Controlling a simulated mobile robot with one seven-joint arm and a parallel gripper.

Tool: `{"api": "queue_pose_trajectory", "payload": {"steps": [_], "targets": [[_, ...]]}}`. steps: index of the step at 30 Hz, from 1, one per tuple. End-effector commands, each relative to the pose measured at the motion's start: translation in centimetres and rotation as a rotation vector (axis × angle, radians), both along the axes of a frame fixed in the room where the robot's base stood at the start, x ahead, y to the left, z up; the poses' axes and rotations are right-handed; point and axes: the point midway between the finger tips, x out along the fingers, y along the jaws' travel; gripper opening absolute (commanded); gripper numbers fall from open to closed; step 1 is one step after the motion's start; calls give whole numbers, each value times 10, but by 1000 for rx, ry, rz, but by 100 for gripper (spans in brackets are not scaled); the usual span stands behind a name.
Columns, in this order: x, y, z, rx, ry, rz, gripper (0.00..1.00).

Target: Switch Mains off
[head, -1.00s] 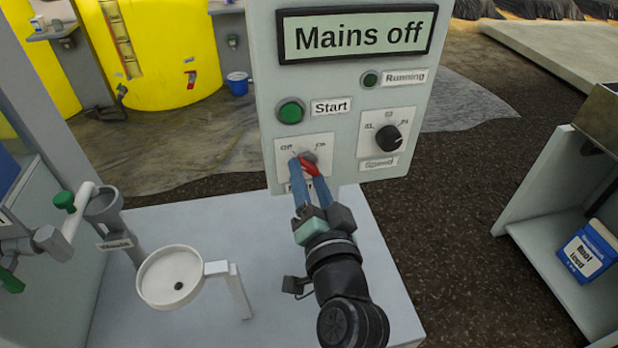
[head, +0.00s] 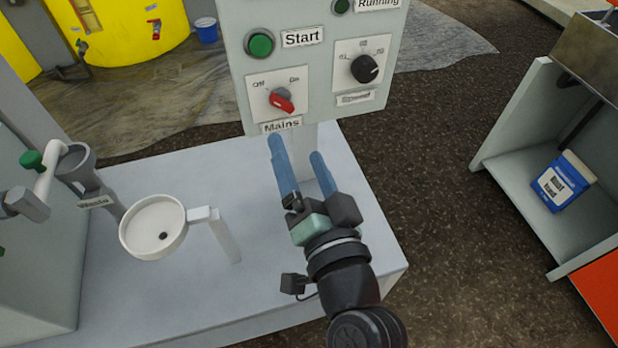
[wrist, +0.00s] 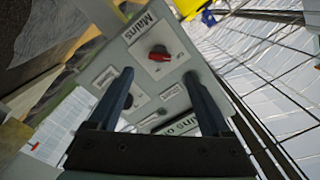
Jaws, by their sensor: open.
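The Mains switch (head: 281,101) is a red-handled knob on a white plate, with Off at upper left and On at upper right. Its red handle slants toward the lower right, its other end toward Off. It also shows in the wrist view (wrist: 160,54). The Mains label (head: 282,126) is below it. My gripper (head: 298,154) is open and empty, its blue fingers apart, below and clear of the switch. The panel's display (wrist: 183,126) is partly hidden by a finger in the wrist view; "ns o" is legible. It is out of frame in the head view.
The green Start button (head: 261,44) is above the switch and the black Speed knob (head: 365,68) to its right. A white round basin (head: 152,228) stands on the grey bench (head: 245,285) at left. An open shelf (head: 530,215) holding a blue-and-white box (head: 562,182) is at right.

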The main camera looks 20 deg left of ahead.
Motion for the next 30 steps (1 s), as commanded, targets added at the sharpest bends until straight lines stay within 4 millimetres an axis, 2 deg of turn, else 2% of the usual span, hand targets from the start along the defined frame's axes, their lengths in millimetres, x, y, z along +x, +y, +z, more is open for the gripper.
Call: {"api": "queue_pose_trajectory", "payload": {"steps": [3,9,26,28,30], "targets": [[-17,-12,-2,-1,2,-4,82],[-32,-22,0,-1,0,-1,82],[-34,-23,0,-1,-1,0,82],[-32,-23,4,-8,-11,-5,82],[-24,-25,15,-37,-47,-24,82]]}}
